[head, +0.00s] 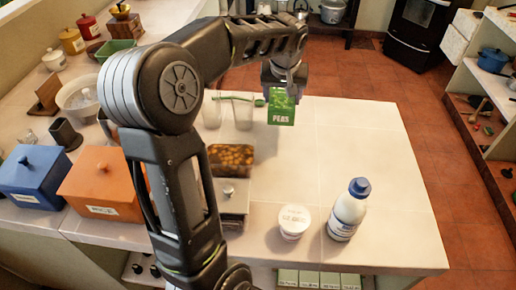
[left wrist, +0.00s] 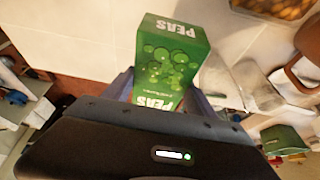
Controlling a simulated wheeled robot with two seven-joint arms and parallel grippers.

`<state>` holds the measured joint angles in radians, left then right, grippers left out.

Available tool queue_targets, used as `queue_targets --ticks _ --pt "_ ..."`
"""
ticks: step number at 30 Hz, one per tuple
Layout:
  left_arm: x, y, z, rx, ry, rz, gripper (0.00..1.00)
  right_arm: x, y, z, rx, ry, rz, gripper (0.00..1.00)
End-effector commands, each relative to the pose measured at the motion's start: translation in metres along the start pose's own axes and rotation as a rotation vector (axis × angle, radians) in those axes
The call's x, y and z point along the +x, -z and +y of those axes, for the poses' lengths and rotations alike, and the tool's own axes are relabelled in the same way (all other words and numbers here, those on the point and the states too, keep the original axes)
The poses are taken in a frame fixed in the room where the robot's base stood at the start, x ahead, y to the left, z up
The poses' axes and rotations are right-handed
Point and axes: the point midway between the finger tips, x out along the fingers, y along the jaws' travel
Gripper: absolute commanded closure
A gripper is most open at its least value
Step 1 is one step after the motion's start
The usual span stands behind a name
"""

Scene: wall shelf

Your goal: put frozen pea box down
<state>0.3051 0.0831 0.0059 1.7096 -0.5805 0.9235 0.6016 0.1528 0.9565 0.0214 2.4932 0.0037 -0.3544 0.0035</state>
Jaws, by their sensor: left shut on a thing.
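The frozen pea box (head: 281,110) is green with white PEAS lettering. In the head view my left gripper (head: 284,84) comes down over it and is shut on its upper part. The box hangs upright near the far edge of the white counter (head: 340,150); I cannot tell whether its base touches the counter. In the left wrist view the box (left wrist: 168,62) sits between the two fingers of my left gripper (left wrist: 160,98). My right gripper is not in view.
A white bottle with a blue cap (head: 347,210) and a white tub (head: 293,222) stand at the near side. A food container (head: 231,160) and clear glasses (head: 243,112) are left of the box. The counter's right part is clear.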

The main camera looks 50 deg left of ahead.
Motion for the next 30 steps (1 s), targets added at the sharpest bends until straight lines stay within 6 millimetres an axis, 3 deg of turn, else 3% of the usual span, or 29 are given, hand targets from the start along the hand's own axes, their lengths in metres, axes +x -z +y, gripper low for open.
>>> queue_targets --ticks 8,19,30 --pt "0.003 -0.001 0.0 0.001 0.0 0.001 0.91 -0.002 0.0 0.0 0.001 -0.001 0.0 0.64" --pt "0.054 -0.022 0.0 0.001 0.001 0.0 0.91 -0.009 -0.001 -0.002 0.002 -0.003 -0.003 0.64" --pt "0.06 -0.024 0.0 0.0 0.0 0.001 0.91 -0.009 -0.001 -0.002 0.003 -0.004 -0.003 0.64"
